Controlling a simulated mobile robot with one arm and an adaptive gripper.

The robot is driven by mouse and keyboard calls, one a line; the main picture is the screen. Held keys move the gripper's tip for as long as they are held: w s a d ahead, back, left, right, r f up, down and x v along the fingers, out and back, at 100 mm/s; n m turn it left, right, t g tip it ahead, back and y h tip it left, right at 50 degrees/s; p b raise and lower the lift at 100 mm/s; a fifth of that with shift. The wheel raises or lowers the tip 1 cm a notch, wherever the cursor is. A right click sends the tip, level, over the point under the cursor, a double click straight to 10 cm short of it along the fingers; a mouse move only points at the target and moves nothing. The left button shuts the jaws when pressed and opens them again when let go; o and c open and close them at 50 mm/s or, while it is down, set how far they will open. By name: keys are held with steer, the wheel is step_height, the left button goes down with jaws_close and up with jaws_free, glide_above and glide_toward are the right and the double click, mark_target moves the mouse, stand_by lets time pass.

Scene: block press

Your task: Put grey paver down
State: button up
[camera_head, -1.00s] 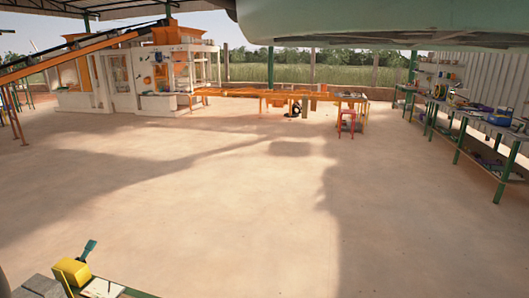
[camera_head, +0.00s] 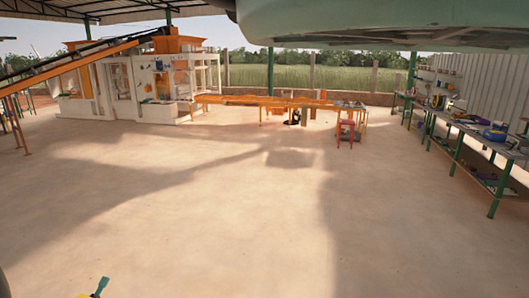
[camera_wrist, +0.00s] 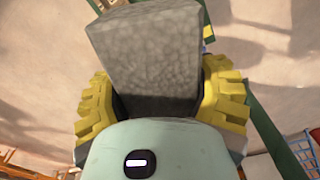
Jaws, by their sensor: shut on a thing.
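The grey paver (camera_wrist: 155,55) is a rough concrete block in the wrist view, reaching from the upper middle down to my gripper's palm. My gripper (camera_wrist: 160,90) is shut on it, with one yellow ribbed finger on each side. The paver hides what lies directly beyond it. My gripper and the paver do not show in the head view.
The wide concrete floor (camera_head: 220,210) ahead is bare. The orange and white block press (camera_head: 140,85) and an orange conveyor (camera_head: 265,102) stand at the back. A red stool (camera_head: 346,130) is by the conveyor's end. A long workbench (camera_head: 465,130) lines the right wall.

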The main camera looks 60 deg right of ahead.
step_height(320, 180, up, 4)
steer(key=shift+f+p, duration=0.25)
steer(key=shift+p, duration=0.8)
steer(key=shift+f, duration=0.1)
